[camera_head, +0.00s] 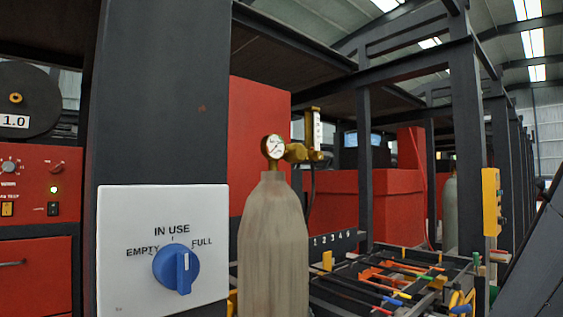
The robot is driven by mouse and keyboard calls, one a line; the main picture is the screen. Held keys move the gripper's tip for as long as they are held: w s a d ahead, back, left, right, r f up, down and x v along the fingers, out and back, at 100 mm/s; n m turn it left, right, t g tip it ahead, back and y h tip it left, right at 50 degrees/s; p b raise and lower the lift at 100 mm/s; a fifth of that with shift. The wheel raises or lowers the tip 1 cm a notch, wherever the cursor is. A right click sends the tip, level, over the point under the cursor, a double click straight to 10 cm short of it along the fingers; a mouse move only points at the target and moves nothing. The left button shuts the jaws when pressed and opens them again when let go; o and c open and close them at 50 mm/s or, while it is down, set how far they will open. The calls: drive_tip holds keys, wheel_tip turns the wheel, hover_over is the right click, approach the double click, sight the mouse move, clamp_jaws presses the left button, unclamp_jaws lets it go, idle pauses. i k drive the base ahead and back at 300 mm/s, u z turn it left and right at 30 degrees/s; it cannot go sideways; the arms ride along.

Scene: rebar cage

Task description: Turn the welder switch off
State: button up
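A red welder panel (27,218) is at the left edge, partly hidden by a dark post. The labels are too small to read, and I cannot tell which way the rocker is set. My gripper is not in view.
The dark post (160,100) carries a white plate (120,285) with a blue knob (176,268), marked EMPTY, IN USE, FULL. A grey gas cylinder (272,245) with a gauge (274,147) stands to its right. A rack of coloured tools (385,280) is beyond.

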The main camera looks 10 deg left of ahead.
sight(54, 168)
drive_tip(key=u, duration=1.95)
drive_tip(key=k, duration=1.65)
drive_tip(key=u, duration=0.85)
drive_tip(key=i, duration=4.6)
drive_tip(key=z, duration=0.05)
